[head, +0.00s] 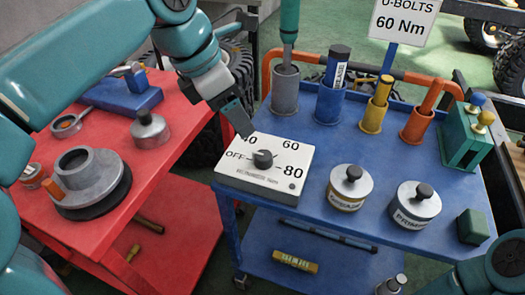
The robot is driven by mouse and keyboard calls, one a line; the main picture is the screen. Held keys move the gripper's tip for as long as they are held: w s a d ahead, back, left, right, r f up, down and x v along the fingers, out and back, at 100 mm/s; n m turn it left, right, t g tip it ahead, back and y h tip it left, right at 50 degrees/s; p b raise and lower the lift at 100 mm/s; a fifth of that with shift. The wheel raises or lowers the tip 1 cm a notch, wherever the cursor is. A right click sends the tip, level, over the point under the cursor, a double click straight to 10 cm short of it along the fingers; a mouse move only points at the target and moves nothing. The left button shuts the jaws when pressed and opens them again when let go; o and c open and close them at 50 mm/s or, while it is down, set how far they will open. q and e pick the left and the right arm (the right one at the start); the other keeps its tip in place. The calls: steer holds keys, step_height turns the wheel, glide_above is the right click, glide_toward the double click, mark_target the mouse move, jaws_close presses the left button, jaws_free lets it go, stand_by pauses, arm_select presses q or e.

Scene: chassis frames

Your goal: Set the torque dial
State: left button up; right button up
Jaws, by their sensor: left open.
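The torque dial is a black knob (263,158) on a white box (240,184) at the blue cart's near left corner. Its face reads OFF, 40, 60 and 80; where the knob points is too small to tell. A white sign (405,20) at the back reads U-BOLTS 60 Nm. My left gripper (243,127) reaches down from the upper left, open and empty. Its tips are just above and behind the knob, apart from it in the picture, and partly cover the 40. Of my right arm only a link shows at the lower right; its gripper is out of view.
On the blue cart (308,155), grey, blue, yellow and orange holders (417,125) line the back. GREASE (348,190) and PRIMER (414,207) tins stand right of the dial box. A red cart (170,150) with a grey round part (92,185) is at left.

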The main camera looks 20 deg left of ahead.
mark_target(263, 155)
arm_select(q)
steer(key=b+x, duration=0.4)
steer(key=x, duration=0.7)
steer(key=shift+f, duration=0.45)
steer(key=shift+w+d+f, duration=0.2)
steer(key=shift+f, duration=0.4)
steer(key=shift+r, duration=0.1)
steer(key=c, duration=1)
